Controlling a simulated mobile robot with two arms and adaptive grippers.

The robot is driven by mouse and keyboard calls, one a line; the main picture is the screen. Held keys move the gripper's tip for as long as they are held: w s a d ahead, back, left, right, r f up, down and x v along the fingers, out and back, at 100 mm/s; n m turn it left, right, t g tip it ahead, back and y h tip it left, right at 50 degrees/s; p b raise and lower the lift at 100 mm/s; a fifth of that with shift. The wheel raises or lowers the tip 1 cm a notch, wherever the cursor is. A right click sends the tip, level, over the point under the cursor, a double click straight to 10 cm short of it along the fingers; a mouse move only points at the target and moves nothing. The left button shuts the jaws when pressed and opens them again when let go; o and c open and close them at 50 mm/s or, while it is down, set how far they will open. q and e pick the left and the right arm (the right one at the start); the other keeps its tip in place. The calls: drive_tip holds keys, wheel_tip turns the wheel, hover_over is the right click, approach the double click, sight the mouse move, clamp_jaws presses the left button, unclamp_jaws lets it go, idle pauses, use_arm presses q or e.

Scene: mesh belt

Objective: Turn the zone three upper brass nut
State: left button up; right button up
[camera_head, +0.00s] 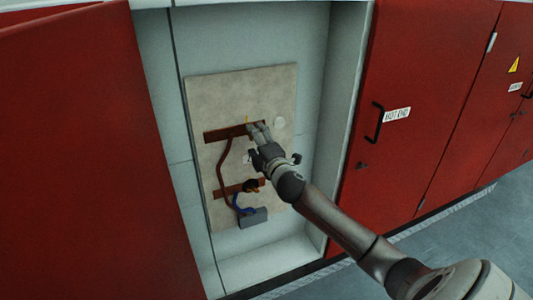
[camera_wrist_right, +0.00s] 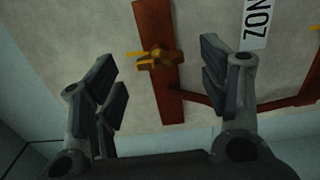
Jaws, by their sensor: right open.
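In the right wrist view a brass nut (camera_wrist_right: 160,58) with a tab to its left sits on a flat copper bar (camera_wrist_right: 150,20). My right gripper (camera_wrist_right: 160,75) is open, and the nut appears between its two spread fingers. No contact shows. In the head view my right gripper (camera_head: 258,130) is at the right part of the upper copper bar (camera_head: 225,133) and hides much of that end. A small orange-yellow bit (camera_head: 247,119) shows just above the bar there. A white label (camera_wrist_right: 256,24) reading "ZON" is partly in view. My left gripper is not in view.
The beige panel (camera_head: 215,98) stands in a pale recess. Below are a lower copper bar (camera_head: 225,192), a blue cable (camera_head: 240,206) and a grey box (camera_head: 254,217). A red door (camera_head: 80,150) is at left; a red door labelled "HOT END" (camera_head: 397,114) is at right.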

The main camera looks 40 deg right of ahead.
drive_tip(key=v, duration=0.9)
drive_tip(key=shift+d, duration=0.1)
idle(0.3)
